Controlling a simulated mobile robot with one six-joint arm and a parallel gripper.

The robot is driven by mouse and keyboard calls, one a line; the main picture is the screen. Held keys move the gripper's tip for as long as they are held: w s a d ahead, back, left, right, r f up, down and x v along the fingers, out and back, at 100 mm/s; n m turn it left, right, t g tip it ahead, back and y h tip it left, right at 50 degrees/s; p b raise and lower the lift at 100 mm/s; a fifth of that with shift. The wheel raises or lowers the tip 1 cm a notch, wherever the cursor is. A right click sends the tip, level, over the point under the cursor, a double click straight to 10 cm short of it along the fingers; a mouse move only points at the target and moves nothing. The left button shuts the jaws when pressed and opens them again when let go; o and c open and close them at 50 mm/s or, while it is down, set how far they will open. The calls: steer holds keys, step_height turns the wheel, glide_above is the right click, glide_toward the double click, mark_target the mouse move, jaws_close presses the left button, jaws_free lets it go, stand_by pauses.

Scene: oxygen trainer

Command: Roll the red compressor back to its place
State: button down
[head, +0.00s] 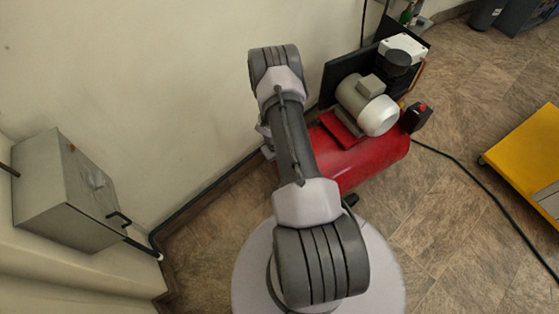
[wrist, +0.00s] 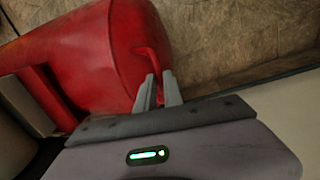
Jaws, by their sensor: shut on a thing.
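The red compressor (head: 377,160) stands on the floor close to the wall, with a grey motor and pump on top of its tank. My arm crosses in front of its left end in the head view, and my gripper is hidden there. In the wrist view the red tank (wrist: 90,50) fills the upper left. My gripper (wrist: 159,88) is at the tank's end, its two fingers shut on the red handle (wrist: 147,58). The fingertips sit around the lower part of the handle.
A grey wall box (head: 70,190) with a handle hangs at the left. A yellow cart (head: 525,155) stands at the right. A dark cable (head: 475,180) runs over the floor from the compressor. The tiled floor between compressor and cart is otherwise clear.

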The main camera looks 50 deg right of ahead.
steer(key=shift+d, duration=0.15)
steer(key=c, duration=1.5)
jaws_free()
steer(key=shift+s+d, duration=0.1)
steer(key=shift+d, duration=0.1)
steer(key=shift+a+r, duration=0.1)
steer(key=a+r+p, duration=0.1)
steer(key=r+p, duration=0.1)
steer(key=r, duration=0.3)
steer(key=a+r+p, duration=0.1)
steer(key=r+p, duration=0.1)
steer(key=r, duration=0.4)
steer(key=w+a+r+p, duration=0.1)
steer(key=r+p, duration=0.1)
steer(key=r, duration=0.4)
